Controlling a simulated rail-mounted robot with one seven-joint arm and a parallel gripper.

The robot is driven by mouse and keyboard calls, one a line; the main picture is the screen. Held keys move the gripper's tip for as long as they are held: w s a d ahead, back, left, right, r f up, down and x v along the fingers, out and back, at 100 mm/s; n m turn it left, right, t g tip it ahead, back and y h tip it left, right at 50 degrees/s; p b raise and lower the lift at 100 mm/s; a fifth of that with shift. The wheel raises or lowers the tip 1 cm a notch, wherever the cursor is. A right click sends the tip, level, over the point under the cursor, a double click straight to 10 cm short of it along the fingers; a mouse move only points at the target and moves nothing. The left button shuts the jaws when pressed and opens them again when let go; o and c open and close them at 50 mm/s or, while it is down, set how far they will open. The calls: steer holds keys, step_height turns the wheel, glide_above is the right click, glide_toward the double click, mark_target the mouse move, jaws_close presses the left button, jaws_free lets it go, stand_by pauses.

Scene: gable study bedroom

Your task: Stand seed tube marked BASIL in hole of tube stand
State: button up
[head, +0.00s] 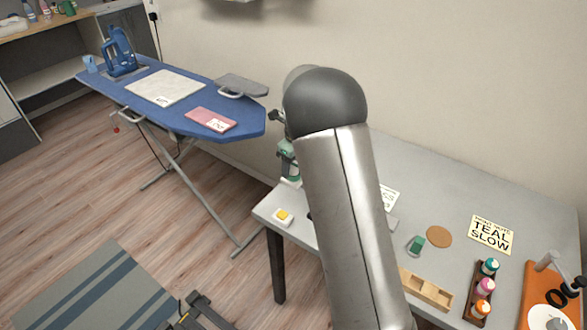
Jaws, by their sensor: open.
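My own arm stands across the middle of the head view and hides part of the grey table (470,195). My gripper is not visible; it is hidden behind the arm. No label reading BASIL can be made out, and I cannot pick out the seed tube with certainty. A small green object (416,244) lies on the table right of my arm; I cannot tell what it is. A light wooden piece with recesses (427,290) lies near the table's front edge; I cannot tell if it is the tube stand.
A dark rack (472,307) holds several coloured bottles. A round brown coaster (439,237) and a TEAL SLOW card (491,234) lie behind it. A white-and-yellow item (283,217) sits at the left corner. A blue ironing board (185,115) stands left.

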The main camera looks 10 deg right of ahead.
steer(key=c, duration=1.1)
steer(key=shift+r, duration=0.1)
